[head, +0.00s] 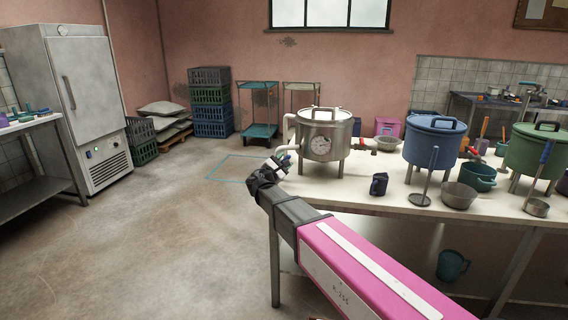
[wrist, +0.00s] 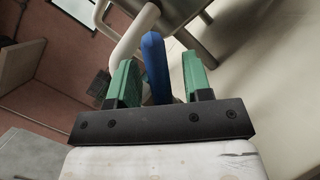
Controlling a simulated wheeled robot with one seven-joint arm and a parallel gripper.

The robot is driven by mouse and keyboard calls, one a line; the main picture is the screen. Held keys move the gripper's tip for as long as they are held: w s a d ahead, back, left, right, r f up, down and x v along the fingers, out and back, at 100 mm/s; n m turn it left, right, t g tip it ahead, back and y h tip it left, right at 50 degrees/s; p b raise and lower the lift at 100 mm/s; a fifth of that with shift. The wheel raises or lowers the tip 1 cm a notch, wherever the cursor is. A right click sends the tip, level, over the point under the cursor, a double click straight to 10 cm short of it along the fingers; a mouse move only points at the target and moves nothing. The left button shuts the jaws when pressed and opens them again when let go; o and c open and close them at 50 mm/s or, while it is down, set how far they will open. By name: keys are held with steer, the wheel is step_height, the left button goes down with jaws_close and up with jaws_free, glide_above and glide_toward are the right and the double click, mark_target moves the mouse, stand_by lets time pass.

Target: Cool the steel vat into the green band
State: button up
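The steel vat (head: 340,130) stands upright on legs at the left end of the long table, lid on. A round dial (head: 320,146) faces me on its front; its needle and coloured bands are too small to read. A pale pipe (head: 287,128) runs down the vat's left side. My gripper (head: 281,158) is beside the lower end of this pipe. In the wrist view, a blue lever (wrist: 155,62) stands between the green fingers of my gripper (wrist: 160,78), near the pale pipe (wrist: 135,32). The fingers are apart, with a gap right of the lever.
A blue pot (head: 434,143) and a green pot (head: 537,152) stand farther right on the table (head: 350,192). The floor left of the table is clear up to the white fridge (head: 95,100).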

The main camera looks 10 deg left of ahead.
steer(key=v, duration=1)
steer(key=shift+s+a, duration=0.2)
steer(key=shift+s, duration=0.15)
steer(key=shift+f, duration=0.1)
stand_by(6.5)
